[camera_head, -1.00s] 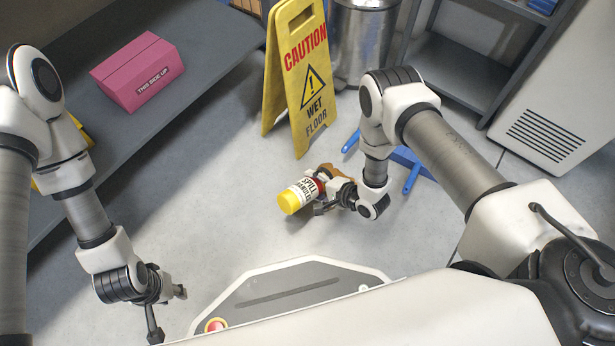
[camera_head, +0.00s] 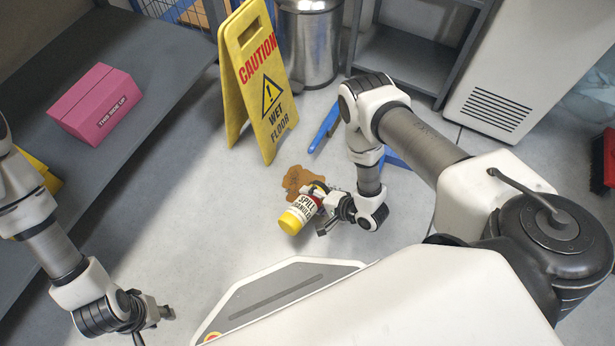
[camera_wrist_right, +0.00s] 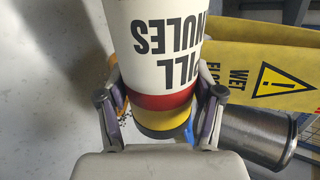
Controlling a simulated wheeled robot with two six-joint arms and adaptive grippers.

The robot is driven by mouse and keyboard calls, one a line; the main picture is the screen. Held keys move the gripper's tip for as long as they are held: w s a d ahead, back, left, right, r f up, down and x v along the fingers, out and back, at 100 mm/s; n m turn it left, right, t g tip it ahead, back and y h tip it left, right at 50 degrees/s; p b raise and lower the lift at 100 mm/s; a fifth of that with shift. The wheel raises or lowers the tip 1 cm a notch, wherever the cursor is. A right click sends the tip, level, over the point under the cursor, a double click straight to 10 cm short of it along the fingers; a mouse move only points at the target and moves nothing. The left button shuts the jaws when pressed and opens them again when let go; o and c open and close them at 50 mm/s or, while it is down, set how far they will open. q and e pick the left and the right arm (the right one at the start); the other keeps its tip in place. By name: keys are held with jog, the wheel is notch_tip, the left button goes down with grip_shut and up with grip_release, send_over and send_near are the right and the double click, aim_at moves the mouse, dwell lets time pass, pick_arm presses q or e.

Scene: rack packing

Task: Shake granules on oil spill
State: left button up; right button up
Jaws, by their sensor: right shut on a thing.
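The spill granules container (camera_head: 303,207) is white with a red band and a yellow end. It is tilted in the head view, its yellow end toward the lower left. My right gripper (camera_head: 323,207) is shut around it; in the right wrist view the fingers clasp the container (camera_wrist_right: 160,60) near its red band. The brown oil spill (camera_head: 297,177) lies on the floor just behind the container, partly hidden by it and the gripper. A few dark specks show on the floor in the right wrist view. My left gripper (camera_head: 152,325) is open and empty at the lower left.
A yellow caution sign (camera_head: 258,85) stands behind the spill, with a metal bin (camera_head: 309,45) behind it. A blue object (camera_head: 326,128) lies beside the sign, partly behind my right arm. A pink box (camera_head: 95,105) sits on the grey shelf (camera_head: 150,75) at left. Floor left of the spill is clear.

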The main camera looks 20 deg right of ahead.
notch_tip(320, 180, up, 2)
jog(key=shift+s+a+r+n+t+h+p, duration=0.1)
jog(key=shift+n+t+h+p, duration=0.1)
jog(key=shift+n+h+p, duration=0.35)
jog(key=shift+a+f+n+t+h+p, duration=0.15)
jog(key=shift+t+h+p, duration=0.1)
jog(key=shift+p, duration=0.45)
jog(key=shift+d+r+n+t+h+p, duration=0.25)
jog(key=shift+r+n+h+p, duration=0.1)
jog(key=shift+r+p, duration=0.25)
jog(key=shift+d+r+n+t+h+p, duration=0.1)
jog(key=shift+r+n+t+h+p, duration=0.1)
jog(key=shift+r+n+h+p, duration=0.3)
jog(key=shift+w+d+r+n+t+h+p, duration=0.15)
jog(key=shift+r+n+t+h+p, duration=0.1)
jog(key=shift+r+h+p, duration=0.15)
jog(key=shift+w+d+r+n+t+h+p, duration=0.15)
jog(key=shift+r+n+p, duration=0.1)
jog(key=shift+p, duration=0.2)
jog(key=shift+d+r+n+t+h+p, duration=0.1)
jog(key=shift+r+n+t+h+p, duration=0.4)
jog(key=shift+r, duration=0.1)
jog(key=shift+w+d+r+n, duration=0.1)
jog(key=shift+r+n, duration=0.15)
jog(key=shift+n, duration=0.1)
jog(key=shift+w, duration=0.1)
